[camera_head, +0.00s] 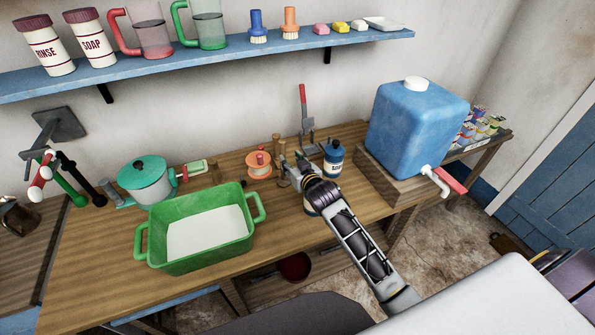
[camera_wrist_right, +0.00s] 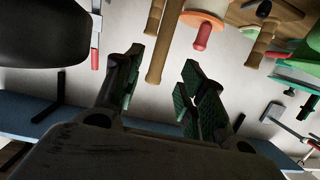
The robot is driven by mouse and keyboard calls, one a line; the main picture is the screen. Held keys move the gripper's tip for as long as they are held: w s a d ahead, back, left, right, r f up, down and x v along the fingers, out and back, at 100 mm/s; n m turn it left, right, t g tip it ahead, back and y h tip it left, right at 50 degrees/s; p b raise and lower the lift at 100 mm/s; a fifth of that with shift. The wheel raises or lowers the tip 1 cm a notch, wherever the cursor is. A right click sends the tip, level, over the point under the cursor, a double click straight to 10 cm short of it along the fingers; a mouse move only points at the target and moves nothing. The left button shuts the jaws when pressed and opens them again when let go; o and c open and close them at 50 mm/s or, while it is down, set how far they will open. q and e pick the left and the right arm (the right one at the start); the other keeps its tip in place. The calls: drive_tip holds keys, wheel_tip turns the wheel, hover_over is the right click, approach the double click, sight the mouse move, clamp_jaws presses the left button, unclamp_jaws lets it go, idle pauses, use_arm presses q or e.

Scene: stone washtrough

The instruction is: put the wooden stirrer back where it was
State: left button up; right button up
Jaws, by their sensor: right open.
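My right gripper (camera_head: 293,166) is open at the back of the wooden table, between the orange spool and the soap bottle. In the right wrist view its two fingers (camera_wrist_right: 162,60) stand apart. An upright wooden rod (camera_wrist_right: 160,50), likely the stirrer, shows between them there; I cannot tell whether it touches either finger. In the head view the rod (camera_head: 283,175) is partly hidden by the gripper. Another wooden piece with a crossbar (camera_wrist_right: 262,38) stands beyond the spool, near the teal pot. My left gripper is not in view.
The orange spool (camera_head: 259,166) and dark blue soap bottle (camera_head: 333,160) stand close to the gripper. A blue shelf (camera_head: 220,58) runs above.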

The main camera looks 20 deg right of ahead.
drive_tip(key=shift+f+v, duration=0.25)
drive_tip(key=shift+v, duration=0.8)
drive_tip(key=shift+f+v, duration=0.25)
drive_tip(key=shift+v, duration=0.8)
drive_tip(key=shift+s, duration=0.15)
